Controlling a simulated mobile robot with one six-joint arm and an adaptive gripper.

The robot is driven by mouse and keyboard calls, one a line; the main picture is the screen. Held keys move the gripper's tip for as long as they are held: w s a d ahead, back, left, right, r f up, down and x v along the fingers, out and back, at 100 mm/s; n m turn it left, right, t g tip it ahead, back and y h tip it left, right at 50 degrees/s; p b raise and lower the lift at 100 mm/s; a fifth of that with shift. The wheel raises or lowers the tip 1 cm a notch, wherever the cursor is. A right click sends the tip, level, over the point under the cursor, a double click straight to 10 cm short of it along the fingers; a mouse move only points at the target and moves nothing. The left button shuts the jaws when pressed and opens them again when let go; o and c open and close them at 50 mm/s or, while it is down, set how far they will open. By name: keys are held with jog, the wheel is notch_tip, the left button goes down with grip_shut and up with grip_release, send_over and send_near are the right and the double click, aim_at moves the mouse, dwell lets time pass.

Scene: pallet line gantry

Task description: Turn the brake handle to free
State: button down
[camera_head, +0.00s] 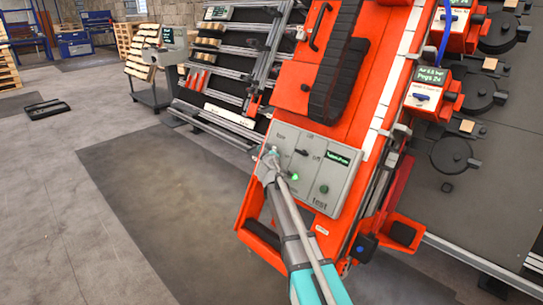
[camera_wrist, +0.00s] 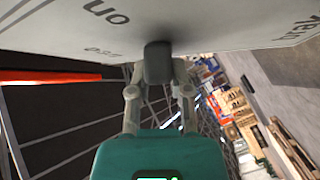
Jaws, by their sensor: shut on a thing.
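The grey control panel (camera_head: 338,178) is on the front of the orange machine in the head view. My gripper (camera_head: 268,160) reaches its left part from below. In the wrist view my gripper (camera_wrist: 157,78) has both fingers closed around a dark, rounded handle, the brake handle (camera_wrist: 157,60), standing out from the pale panel face (camera_wrist: 210,25). Part of a label like "brak" is on the panel at right and "on" at left. In the head view my gripper hides most of the handle, and its exact setting cannot be read.
The panel also carries a dark switch (camera_head: 301,152), a lit green lamp (camera_head: 295,177), a green button (camera_head: 323,189) and a small display (camera_head: 338,157). A black chain (camera_head: 338,70) runs above. Floor to the left is clear (camera_head: 150,205); wooden pallets (camera_head: 140,52) stand far behind.

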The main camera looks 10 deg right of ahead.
jog(key=shift+w+a+f+m+t+h+b, duration=0.15)
jog(key=shift+m+t+h+b, duration=0.1)
jog(key=shift+m+h+b, duration=0.7)
jog(key=shift+s+f+m+t+h+b, duration=0.1)
jog(key=shift+m+t+h+b, duration=0.15)
jog(key=shift+m+h+b, duration=0.65)
jog(key=shift+m, duration=0.55)
jog(key=m+h+b, duration=0.1)
jog(key=m+h, duration=0.1)
jog(key=m, duration=0.1)
jog(key=m+h+b, duration=0.1)
jog(key=m+h, duration=0.1)
jog(key=shift+w+a+f+b, duration=0.15)
jog(key=shift+w+b, duration=0.15)
jog(key=shift+b, duration=0.05)
jog(key=m+g+h, duration=0.1)
jog(key=m+h, duration=0.1)
jog(key=m, duration=0.1)
jog(key=m+g+h+b, duration=0.1)
jog(key=m+g+h, duration=0.1)
jog(key=m+h, duration=0.1)
jog(key=shift+w+a+m, duration=0.1)
jog(key=shift+m, duration=0.3)
jog(key=shift+m+g+h, duration=0.65)
jog(key=shift+m+g, duration=0.25)
jog(key=shift+m, duration=0.6)
jog(key=c, duration=0.6)
grip_release()
jog(key=shift+o, duration=0.2)
